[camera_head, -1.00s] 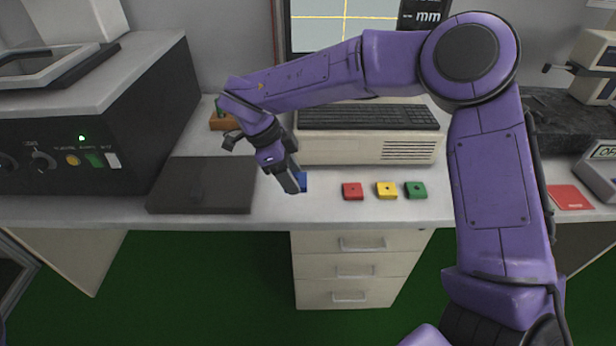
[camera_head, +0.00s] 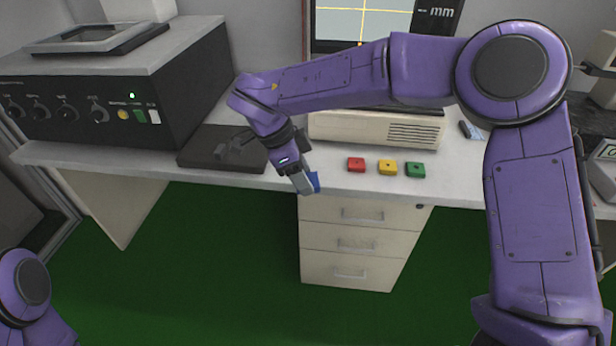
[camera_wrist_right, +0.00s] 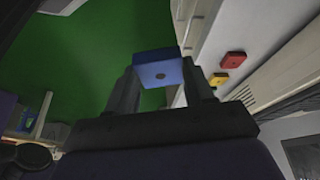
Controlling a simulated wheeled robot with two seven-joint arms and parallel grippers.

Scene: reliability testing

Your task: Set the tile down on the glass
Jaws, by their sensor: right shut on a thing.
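The blue tile (camera_head: 314,182) is held between the fingers of my right gripper (camera_head: 305,184), above the front edge of the bench. In the right wrist view the tile (camera_wrist_right: 157,70) sits between the two fingertips, with a dark spot on its face. A framed, pale flat panel (camera_head: 88,38), which looks like the glass, lies on top of the black cabinet at the far left. My right gripper is well to the right of it and lower. My left gripper is out of view; only part of my left arm shows at the lower left.
Red (camera_head: 356,164), yellow (camera_head: 388,167) and green (camera_head: 415,169) tiles lie in a row on the bench. A dark flat plate (camera_head: 215,158) lies between the black cabinet (camera_head: 150,88) and my gripper. A beige computer case (camera_head: 340,127) stands behind. Drawers (camera_head: 352,240) are below.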

